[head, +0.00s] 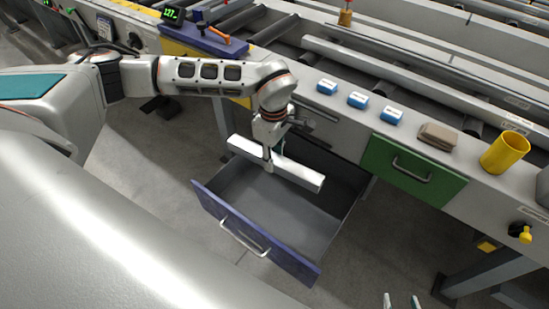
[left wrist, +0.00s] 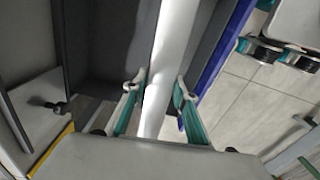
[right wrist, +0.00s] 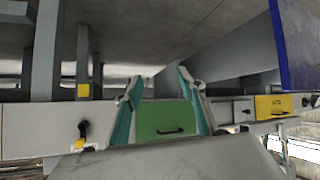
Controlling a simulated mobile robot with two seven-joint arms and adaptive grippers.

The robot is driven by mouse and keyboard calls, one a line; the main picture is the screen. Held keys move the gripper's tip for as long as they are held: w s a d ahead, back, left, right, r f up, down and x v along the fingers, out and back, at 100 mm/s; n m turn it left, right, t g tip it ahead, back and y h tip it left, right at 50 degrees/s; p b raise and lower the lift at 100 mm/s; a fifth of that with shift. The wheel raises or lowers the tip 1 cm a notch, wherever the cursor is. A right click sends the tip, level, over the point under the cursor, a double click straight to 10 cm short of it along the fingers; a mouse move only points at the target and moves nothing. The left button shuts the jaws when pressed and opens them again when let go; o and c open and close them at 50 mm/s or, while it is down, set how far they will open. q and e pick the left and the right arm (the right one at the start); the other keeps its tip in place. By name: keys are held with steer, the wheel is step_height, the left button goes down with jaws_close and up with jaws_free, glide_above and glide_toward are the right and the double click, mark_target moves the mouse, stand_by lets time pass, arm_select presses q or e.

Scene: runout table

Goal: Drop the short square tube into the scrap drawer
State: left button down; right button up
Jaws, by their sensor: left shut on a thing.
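The short square tube (head: 298,174) is a white bar, held level lengthwise. My left gripper (head: 268,167) is shut on it near its middle; the left wrist view shows the tube (left wrist: 172,45) between both fingers (left wrist: 159,80). The scrap drawer (head: 255,236) is pulled out, with a blue front and grey inside; its visible floor is bare. The tube is over the back part of the drawer opening; its exact height is hard to tell. My right gripper (head: 401,301) is open and empty at the bottom edge, and its fingers are apart in the right wrist view (right wrist: 160,78).
A closed green drawer (head: 410,170) is right of the open one. Blue blocks (head: 358,100), a brown stack (head: 437,136) and a yellow cup (head: 505,152) stand on the table ledge above. Rollers and rails lie behind.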

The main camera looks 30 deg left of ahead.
mark_target(274, 158)
arm_select(q)
step_height(274, 158, down, 6)
steer(key=b, duration=0.3)
steer(key=shift+r+b, duration=0.2)
steer(key=shift+b, duration=0.15)
steer(key=c, duration=1.5)
jaws_free()
step_height(274, 158, up, 12)
